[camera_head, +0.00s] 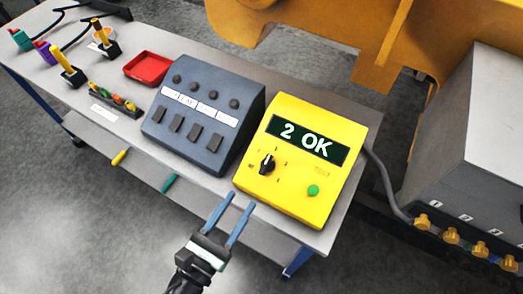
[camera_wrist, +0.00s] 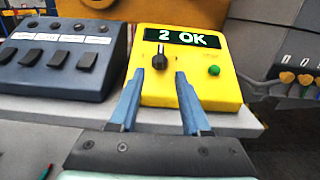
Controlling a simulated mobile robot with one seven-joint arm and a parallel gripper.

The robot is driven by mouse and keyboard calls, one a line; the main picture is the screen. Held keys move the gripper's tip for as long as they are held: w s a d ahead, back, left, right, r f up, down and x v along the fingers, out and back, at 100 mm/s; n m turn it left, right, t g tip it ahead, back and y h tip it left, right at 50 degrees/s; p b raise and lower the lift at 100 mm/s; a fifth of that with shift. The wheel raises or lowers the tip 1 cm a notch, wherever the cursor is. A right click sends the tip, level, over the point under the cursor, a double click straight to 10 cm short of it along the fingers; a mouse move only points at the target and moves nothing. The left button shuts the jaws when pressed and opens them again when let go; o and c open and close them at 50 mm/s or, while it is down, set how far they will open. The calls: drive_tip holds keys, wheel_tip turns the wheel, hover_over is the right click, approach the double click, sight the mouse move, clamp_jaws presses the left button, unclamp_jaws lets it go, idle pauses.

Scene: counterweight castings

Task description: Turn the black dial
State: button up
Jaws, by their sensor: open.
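The black dial (camera_head: 267,164) is on the lower left of the sloped face of a yellow box (camera_head: 303,196). A display (camera_head: 306,139) on the box reads "2 OK", and a green button (camera_head: 313,190) is to the right of the dial. In the wrist view the dial (camera_wrist: 160,60) shows a white pointer line pointing roughly up. My gripper (camera_head: 242,201) has two blue fingers, spread apart and empty. It is in front of the yellow box's near edge, short of the dial. In the wrist view the dial appears beyond and between the fingertips (camera_wrist: 160,78).
A dark grey switch box (camera_head: 208,110) stands left of the yellow box. A red tray (camera_head: 148,68) and several coloured tools are farther left on the bench (camera_head: 185,56). A grey cabinet (camera_head: 478,140) with orange connectors is at right. Open floor lies in front.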

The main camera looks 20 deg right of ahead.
sight(264, 167)
drive_tip(key=p+x, duration=0.1)
drive_tip(key=x, duration=1.1)
drive_tip(key=shift+w+d+p, duration=0.25)
drive_tip(key=shift+d+p, duration=0.05)
drive_tip(key=shift+p, duration=0.05)
clamp_jaws()
